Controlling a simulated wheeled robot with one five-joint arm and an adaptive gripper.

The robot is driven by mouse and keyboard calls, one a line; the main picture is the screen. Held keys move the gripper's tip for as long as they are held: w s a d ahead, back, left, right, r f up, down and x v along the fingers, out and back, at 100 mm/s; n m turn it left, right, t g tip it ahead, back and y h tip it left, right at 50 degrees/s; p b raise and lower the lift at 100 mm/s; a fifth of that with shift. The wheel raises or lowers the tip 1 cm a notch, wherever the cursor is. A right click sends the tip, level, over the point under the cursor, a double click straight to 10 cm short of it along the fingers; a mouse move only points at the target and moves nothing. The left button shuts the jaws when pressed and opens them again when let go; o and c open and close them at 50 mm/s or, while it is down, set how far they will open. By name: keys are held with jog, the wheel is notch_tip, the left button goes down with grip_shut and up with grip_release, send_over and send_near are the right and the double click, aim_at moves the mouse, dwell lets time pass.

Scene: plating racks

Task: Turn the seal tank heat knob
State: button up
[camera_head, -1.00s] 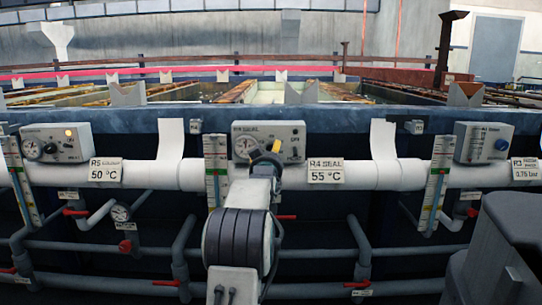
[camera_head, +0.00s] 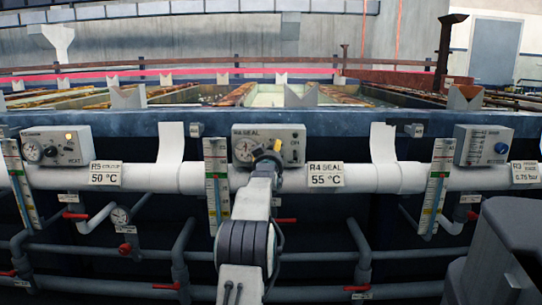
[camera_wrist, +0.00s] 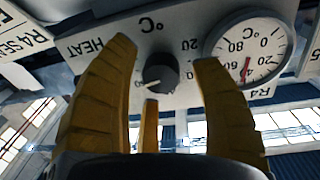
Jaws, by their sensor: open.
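The R4 SEAL control box (camera_head: 297,133) is a grey panel above the white pipe, with a round dial gauge (camera_head: 243,149). In the wrist view, which is upside down, a dark round heat knob (camera_wrist: 161,71) sits on the panel near the word HEAT, with the dial gauge (camera_wrist: 248,50) to its right. My gripper (camera_wrist: 164,55) has yellow fingers open on either side of the knob, with gaps between. A third finger shows below it. In the head view my gripper (camera_head: 268,153) is in front of the box and hides the knob.
A 55 °C label (camera_head: 325,175) hangs on the white pipe (camera_head: 380,178) just right of my gripper. The R5 box (camera_head: 60,146) is at left and another box with a blue knob (camera_head: 484,146) at right. Pipes with red valve handles run below.

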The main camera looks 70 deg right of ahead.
grip_shut()
jog(key=shift+m+p, duration=0.45)
jog(key=shift+m, duration=0.55)
grip_release()
dwell(0.4)
jog(key=v, duration=1.2)
dwell(0.9)
